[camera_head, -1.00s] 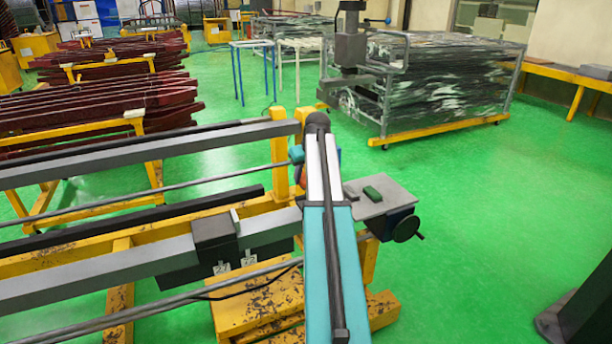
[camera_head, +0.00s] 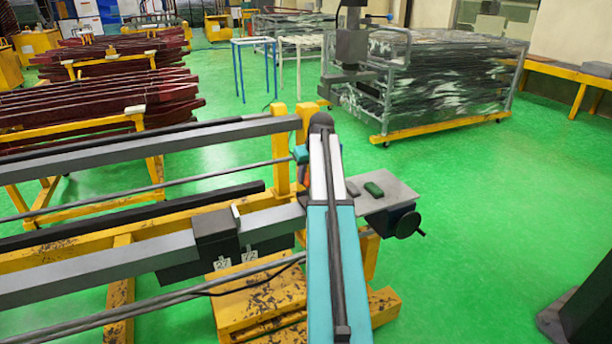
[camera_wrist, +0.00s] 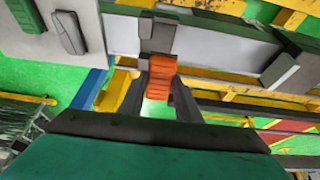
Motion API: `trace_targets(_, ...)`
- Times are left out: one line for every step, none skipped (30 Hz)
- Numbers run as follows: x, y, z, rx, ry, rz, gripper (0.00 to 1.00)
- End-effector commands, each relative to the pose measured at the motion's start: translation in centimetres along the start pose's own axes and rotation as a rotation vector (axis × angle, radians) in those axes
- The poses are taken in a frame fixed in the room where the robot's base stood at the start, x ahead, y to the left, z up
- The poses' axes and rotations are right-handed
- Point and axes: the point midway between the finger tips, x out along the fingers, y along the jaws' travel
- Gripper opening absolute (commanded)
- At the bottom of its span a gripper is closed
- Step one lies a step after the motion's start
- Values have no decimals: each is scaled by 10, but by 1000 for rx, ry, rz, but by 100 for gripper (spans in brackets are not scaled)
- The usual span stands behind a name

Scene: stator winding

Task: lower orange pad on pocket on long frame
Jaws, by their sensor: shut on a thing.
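In the wrist view, my gripper (camera_wrist: 160,82) is shut on an orange pad (camera_wrist: 162,72), with a dark finger on each side of it. The pad's far end lies close to a dark grey notched block (camera_wrist: 158,38) on the pale long frame (camera_wrist: 215,48). This block seems to be the pocket; I cannot tell whether the pad touches it. In the head view, the long frame (camera_head: 105,270) runs in from the left.
A grey plate (camera_head: 400,198) at the frame's end carries a green block (camera_head: 374,189) and a small dark block (camera_head: 352,189). A handwheel (camera_head: 408,224) juts out beside it. A dark clamp box (camera_head: 215,230) sits on the frame.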

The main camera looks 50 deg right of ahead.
Motion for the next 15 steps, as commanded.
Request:
trace_targets(5,0,2,0,0,0,8)
trace_targets(7,0,3,0,0,0,8)
trace_targets(9,0,4,0,0,0,8)
trace_targets(11,0,5,0,0,0,8)
trace_targets(13,0,6,0,0,0,8)
trace_targets(15,0,7,0,0,0,8)
trace_targets(17,0,7,0,0,0,8)
trace_targets(19,0,8,0,0,0,8)
trace_targets(21,0,9,0,0,0,8)
trace_targets(23,0,10,0,0,0,8)
trace_targets(25,0,11,0,0,0,8)
trace_targets(27,0,12,0,0,0,8)
trace_targets(29,0,13,0,0,0,8)
trace_targets(31,0,14,1,-1,0,8)
trace_targets(28,0,12,1,0,0,8)
